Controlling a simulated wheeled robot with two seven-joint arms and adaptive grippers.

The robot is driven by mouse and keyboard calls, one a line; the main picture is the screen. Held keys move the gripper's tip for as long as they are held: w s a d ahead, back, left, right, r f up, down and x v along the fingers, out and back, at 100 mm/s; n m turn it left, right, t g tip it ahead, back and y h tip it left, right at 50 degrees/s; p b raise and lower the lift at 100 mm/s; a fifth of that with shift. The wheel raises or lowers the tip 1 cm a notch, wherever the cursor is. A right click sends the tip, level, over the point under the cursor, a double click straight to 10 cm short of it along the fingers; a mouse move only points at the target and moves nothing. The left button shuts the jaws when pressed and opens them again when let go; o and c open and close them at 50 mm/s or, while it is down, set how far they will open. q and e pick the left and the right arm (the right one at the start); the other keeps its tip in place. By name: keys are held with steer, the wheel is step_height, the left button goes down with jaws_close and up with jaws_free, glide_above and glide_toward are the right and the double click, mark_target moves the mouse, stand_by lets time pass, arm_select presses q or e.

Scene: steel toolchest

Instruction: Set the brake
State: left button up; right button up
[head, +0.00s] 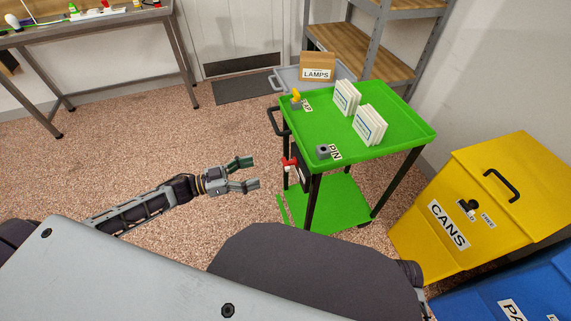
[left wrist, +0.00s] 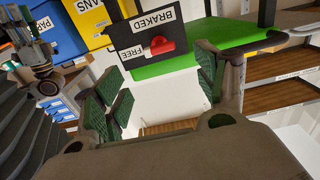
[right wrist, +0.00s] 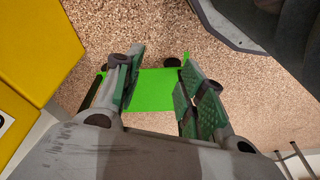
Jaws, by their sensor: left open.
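The brake is a red lever (head: 289,162) on a dark plate at the near left corner of the green cart (head: 400,140). In the left wrist view the red lever (left wrist: 162,45) shows beside the FREE label (left wrist: 139,53), with the BRAKED label (left wrist: 153,18) on the same black plate; the lettering appears inverted. I cannot tell exactly which label the lever points to. My left gripper (head: 254,172) is open and empty, a short way left of the lever, apart from it. My right gripper (right wrist: 162,62) is open and empty above the cart's lower green shelf.
The cart top holds white cards (head: 370,125), a grey PIN block (head: 323,151) and a yellow part (head: 296,97). A black handle (head: 274,122) juts from its left side. Yellow (head: 480,200) and blue bins stand at right. Carpet left of the cart is clear.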

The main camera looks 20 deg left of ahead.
mark_target(285, 163)
arm_select(q)
steer(key=shift+b+x, duration=1.25)
steer(key=shift+x, duration=4.6)
steer(key=shift+w+d, duration=0.1)
steer(key=shift+d, duration=0.05)
arm_select(e)
steer(key=r, duration=0.4)
steer(key=shift+s+a+t, duration=0.1)
steer(key=shift+a+t, duration=0.2)
steer(key=shift+a, duration=0.05)
steer(key=shift+f, duration=0.1)
arm_select(q)
steer(key=c, duration=1)
steer(key=shift+c, duration=0.2)
